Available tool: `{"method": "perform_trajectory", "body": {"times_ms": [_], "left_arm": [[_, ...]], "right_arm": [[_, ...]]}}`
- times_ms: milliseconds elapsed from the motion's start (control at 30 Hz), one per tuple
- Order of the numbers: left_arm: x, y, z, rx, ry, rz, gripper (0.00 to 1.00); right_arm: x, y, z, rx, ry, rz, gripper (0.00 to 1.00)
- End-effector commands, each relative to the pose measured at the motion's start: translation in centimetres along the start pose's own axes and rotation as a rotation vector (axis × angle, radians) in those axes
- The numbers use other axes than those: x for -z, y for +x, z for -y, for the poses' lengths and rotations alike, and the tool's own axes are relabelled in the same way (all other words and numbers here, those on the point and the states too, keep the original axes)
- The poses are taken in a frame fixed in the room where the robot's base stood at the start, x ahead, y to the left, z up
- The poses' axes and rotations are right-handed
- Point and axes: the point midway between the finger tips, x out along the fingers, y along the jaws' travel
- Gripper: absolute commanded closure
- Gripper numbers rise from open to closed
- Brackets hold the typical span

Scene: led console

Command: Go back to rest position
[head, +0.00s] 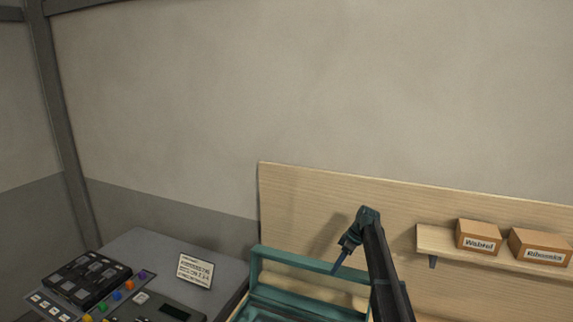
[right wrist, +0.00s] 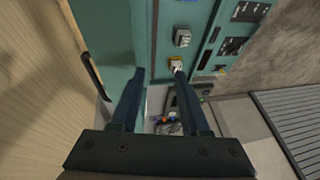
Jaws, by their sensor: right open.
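My right gripper (head: 338,266) is raised in front of the wooden back panel, above the teal frame, in the head view. In the right wrist view its two fingers (right wrist: 152,92) are apart, with nothing held between them. My left gripper is not in view.
A grey console (head: 215,245) with coloured buttons, a black module (head: 88,280) and a printed card (head: 195,271) stands at the left. The teal frame (head: 310,287) is beside it. A wooden shelf (head: 432,240) holds two labelled boxes (head: 479,236) at the right. The upper wall area is clear.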

Motion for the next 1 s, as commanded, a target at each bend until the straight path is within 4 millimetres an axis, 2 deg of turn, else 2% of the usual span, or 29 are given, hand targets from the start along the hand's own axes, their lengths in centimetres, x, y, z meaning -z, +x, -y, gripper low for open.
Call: {"method": "perform_trajectory", "body": {"times_ms": [33,167,333,467,567,667,767,900,1000], "left_arm": [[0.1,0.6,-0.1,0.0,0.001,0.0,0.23],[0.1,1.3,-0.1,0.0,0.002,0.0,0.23],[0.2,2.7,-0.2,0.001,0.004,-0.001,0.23],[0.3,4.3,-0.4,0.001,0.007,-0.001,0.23],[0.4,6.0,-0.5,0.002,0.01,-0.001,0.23],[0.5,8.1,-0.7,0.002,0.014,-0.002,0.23],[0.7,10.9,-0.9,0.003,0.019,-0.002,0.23],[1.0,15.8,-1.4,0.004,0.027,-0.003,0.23],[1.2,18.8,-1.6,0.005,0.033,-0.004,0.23]], "right_arm": [[-0.2,0.9,0.8,0.0,0.006,0.007,0.54],[-0.2,2.0,2.1,-0.001,0.031,0.023,0.54],[-0.6,4.2,4.6,-0.005,0.075,0.053,0.54],[-1.1,6.7,7.4,-0.012,0.125,0.087,0.54],[-1.7,9.1,10.3,-0.023,0.174,0.119,0.54],[-2.8,12.1,13.8,-0.041,0.236,0.159,0.54],[-4.5,15.9,18.5,-0.071,0.316,0.208,0.54],[-8.5,21.8,26.4,-0.151,0.46,0.286,0.54],[-11.6,25.0,31.1,-0.222,0.56,0.327,0.54]]}}
